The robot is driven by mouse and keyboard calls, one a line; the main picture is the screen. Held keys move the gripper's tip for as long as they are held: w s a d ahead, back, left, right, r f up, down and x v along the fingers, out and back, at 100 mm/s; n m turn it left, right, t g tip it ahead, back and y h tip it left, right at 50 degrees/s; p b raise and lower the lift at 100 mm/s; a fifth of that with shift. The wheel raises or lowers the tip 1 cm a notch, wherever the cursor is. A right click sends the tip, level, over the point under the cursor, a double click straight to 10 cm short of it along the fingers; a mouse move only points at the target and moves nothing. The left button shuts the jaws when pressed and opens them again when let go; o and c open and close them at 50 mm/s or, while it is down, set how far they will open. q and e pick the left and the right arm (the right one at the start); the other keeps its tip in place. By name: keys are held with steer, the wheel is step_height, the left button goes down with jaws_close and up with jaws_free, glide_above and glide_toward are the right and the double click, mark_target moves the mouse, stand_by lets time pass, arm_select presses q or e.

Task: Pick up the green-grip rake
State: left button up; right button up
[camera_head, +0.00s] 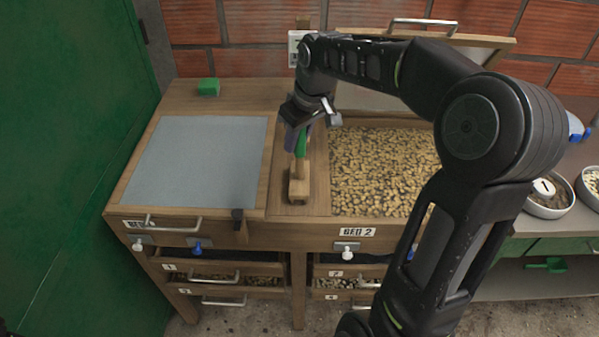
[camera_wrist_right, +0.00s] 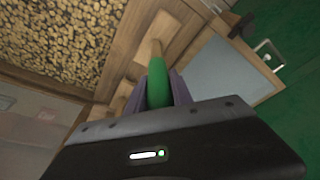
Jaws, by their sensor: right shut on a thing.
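The rake has a green grip (camera_head: 301,143) and a wooden head (camera_head: 299,186). It stands on the wooden strip between the two beds. My right gripper (camera_head: 298,133) comes down from above and is shut on the green grip. In the right wrist view the green grip (camera_wrist_right: 158,84) sits between the two purple-grey fingers (camera_wrist_right: 160,92), with the wooden shaft running on beyond it. Whether the head is touching the wood or just above it, I cannot tell. My left gripper is not in view.
The left bed has a grey cover (camera_head: 200,160). The right bed (camera_head: 380,170) is open and full of beans, its lid (camera_head: 380,100) raised behind. A green block (camera_head: 208,87) lies at the back left. Bowls (camera_head: 548,197) stand at the right. My right arm crosses above the right bed.

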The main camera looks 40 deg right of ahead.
jaws_close()
step_height(320, 180, up, 10)
steer(key=shift+b, duration=0.3)
stand_by(0.4)
stand_by(0.5)
